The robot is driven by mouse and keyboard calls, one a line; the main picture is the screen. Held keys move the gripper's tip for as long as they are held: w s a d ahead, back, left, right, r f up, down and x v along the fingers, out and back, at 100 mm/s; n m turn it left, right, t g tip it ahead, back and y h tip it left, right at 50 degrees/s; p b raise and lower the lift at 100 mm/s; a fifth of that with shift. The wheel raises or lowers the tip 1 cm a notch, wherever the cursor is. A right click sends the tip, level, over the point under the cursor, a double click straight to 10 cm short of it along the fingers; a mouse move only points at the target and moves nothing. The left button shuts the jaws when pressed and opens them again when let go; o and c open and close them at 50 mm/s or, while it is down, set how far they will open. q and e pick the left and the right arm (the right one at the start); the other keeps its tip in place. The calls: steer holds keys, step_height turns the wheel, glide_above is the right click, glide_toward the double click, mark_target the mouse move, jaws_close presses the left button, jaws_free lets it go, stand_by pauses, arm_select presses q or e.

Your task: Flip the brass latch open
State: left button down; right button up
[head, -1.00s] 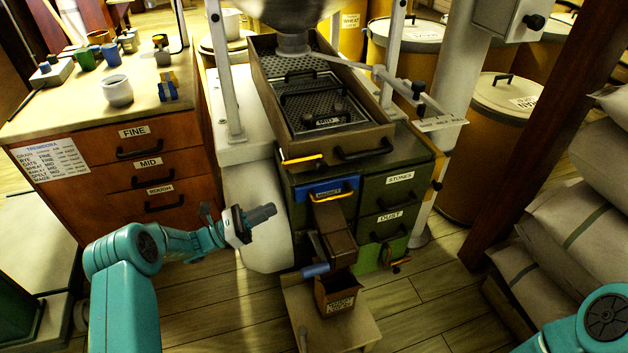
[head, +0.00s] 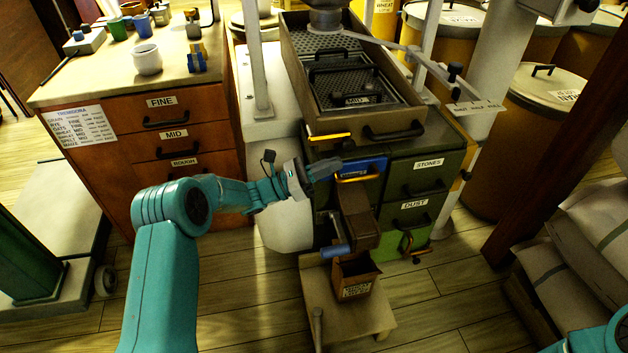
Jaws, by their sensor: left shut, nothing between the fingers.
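A small brass-coloured latch-like piece (head: 416,259) shows low on the right of the dark green cabinet (head: 405,165), by a bright green panel (head: 414,240). It is too small for me to tell its position. A yellow bar (head: 330,137) also sits at the front left of the sieve box, and I cannot tell which piece is the latch. My left gripper (head: 326,169) is shut and empty, pointing right, just below the yellow bar. Its tips overlap the left end of the blue magnet drawer (head: 362,169); contact is unclear. My right gripper is out of view.
A brown chute (head: 358,215) and a small box (head: 356,280) on a wooden stool (head: 330,312) stand in front of the cabinet. A wooden drawer unit (head: 165,125) is at left. Sacks (head: 585,245) and a post (head: 535,160) are at right.

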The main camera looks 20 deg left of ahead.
arm_select(q)
steer(key=shift+w+d+r, duration=0.2)
steer(key=shift+d+r, duration=0.15)
steer(key=shift+r, duration=0.4)
